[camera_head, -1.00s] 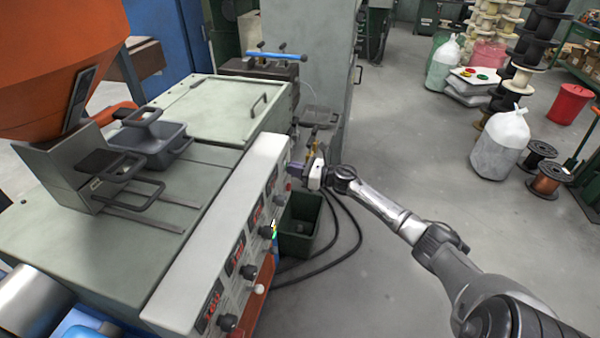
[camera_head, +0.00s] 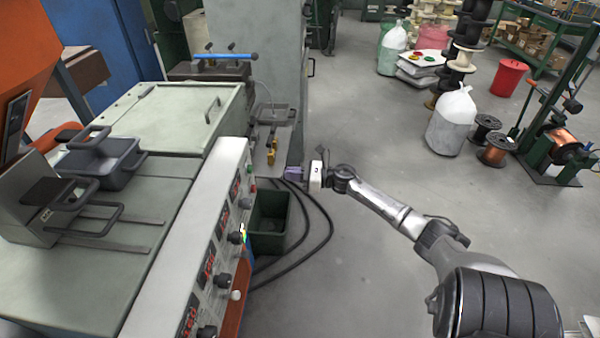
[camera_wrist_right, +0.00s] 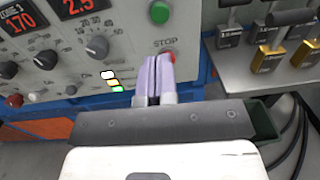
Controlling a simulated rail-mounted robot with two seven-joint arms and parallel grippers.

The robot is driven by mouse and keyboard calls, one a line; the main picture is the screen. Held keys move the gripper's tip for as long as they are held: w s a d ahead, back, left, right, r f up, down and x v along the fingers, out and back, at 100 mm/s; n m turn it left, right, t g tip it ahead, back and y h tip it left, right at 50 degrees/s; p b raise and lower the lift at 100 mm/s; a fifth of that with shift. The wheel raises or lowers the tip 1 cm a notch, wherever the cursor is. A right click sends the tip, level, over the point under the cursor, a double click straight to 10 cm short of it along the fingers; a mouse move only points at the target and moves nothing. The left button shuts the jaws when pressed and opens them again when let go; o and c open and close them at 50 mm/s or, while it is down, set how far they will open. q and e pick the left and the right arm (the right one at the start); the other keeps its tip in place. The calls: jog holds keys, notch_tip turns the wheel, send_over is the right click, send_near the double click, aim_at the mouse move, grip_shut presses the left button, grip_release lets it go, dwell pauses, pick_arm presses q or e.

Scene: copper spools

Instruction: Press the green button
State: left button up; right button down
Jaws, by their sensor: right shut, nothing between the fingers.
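The green button (camera_wrist_right: 160,12) is round and sits on the pale control panel, at the top of the right wrist view, above the STOP label. In the head view it is a small green spot (camera_head: 251,168) near the panel's far end. My right gripper (camera_head: 290,173) is to the right of the panel's far end, apart from it. In the right wrist view its two purple fingers (camera_wrist_right: 160,62) are shut together and empty. They appear below the green button and partly cover the red stop button (camera_wrist_right: 170,57). My left gripper is not in view.
The control panel (camera_wrist_right: 118,22) carries black knobs and red displays. A dark green bin (camera_head: 270,235) stands on the floor below it, with black cables beside it. Brass and grey weights (camera_wrist_right: 268,55) rest on a metal shelf right of the panel.

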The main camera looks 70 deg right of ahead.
jog(key=v, duration=0.2)
jog(key=shift+s+d, duration=0.1)
jog(key=shift+s, duration=0.15)
dwell(0.4)
